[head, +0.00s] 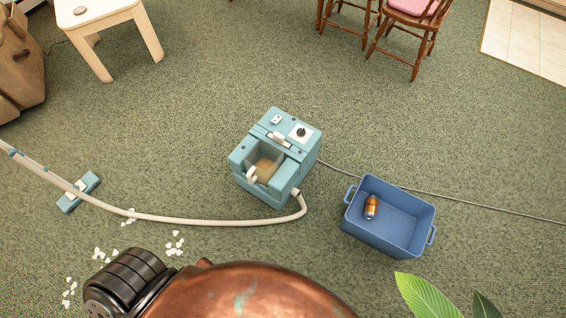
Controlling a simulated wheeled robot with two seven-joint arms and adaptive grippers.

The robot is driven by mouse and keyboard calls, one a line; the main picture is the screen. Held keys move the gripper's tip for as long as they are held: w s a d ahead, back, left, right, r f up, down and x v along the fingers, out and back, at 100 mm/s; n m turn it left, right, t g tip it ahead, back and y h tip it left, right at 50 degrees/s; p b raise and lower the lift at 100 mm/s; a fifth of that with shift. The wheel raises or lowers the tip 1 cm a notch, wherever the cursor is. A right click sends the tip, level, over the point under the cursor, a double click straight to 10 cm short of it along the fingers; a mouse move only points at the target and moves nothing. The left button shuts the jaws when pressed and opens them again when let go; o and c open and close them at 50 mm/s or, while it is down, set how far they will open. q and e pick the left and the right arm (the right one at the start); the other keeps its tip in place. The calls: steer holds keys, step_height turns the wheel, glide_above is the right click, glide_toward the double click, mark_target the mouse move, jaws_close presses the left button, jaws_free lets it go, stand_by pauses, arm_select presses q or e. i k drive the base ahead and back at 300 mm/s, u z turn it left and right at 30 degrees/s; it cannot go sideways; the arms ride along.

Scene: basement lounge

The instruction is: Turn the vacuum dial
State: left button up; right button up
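The vacuum (277,158) is a light-blue boxy machine standing on the carpet near the middle of the head view. Its dial (301,132) is a small black knob on a white square plate on the top right. The knob's setting is too small to read. A front compartment (264,167) is open and shows something tan inside. A pale hose (220,222) leaves the vacuum's lower right and curves left past a blue floor nozzle (88,184). Neither gripper shows in the head view, and nothing is touching the dial.
A blue tub (405,238) with an orange-brown bottle (371,207) stands right of the vacuum. A thin cord (470,203) runs to the right. White scraps (175,243) lie at lower left. A table (92,18), chairs (410,28) and leaves (425,298) edge the view. Carpet beyond the vacuum is clear.

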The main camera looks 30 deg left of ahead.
mark_target(301, 132)
steer(key=u, duration=1.05)
steer(key=i, duration=0.5)
steer(key=u, duration=0.65)
